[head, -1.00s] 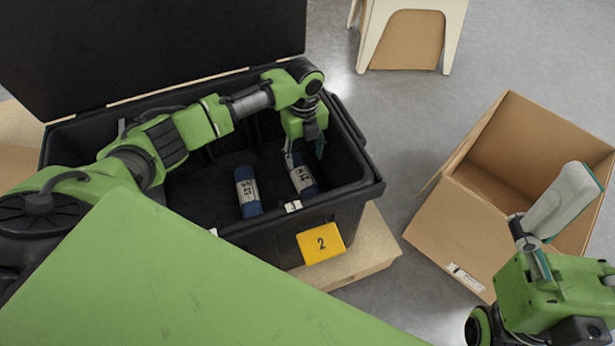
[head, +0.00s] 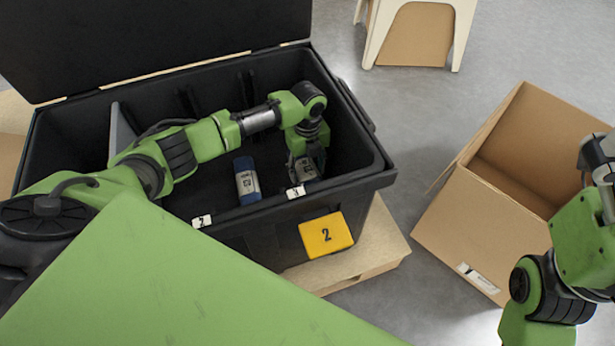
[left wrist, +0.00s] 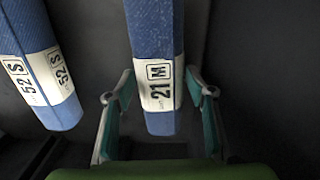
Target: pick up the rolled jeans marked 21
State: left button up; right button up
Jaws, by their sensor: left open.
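The rolled jeans marked 21 (left wrist: 160,118), blue with a white "21 M" label, stand in the black box (head: 345,183). In the left wrist view they lie between the two fingers of my left gripper (left wrist: 161,92), which is open, with gaps on both sides. In the head view my left gripper (head: 307,163) is down inside the box at these jeans and hides most of them; part of their label (head: 308,170) shows. My right gripper (head: 601,163) is partly cut off at the right edge.
Another blue roll (head: 247,181), marked 52 S, stands left of the jeans, close to the left finger. The box has walls, dividers, a raised lid (head: 150,40) and a yellow "2" tag (head: 326,235). An open cardboard box (head: 475,225) stands on the floor at right.

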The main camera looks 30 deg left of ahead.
pick_arm(q)
jog(key=c, duration=1.2)
jog(key=shift+r, duration=0.1)
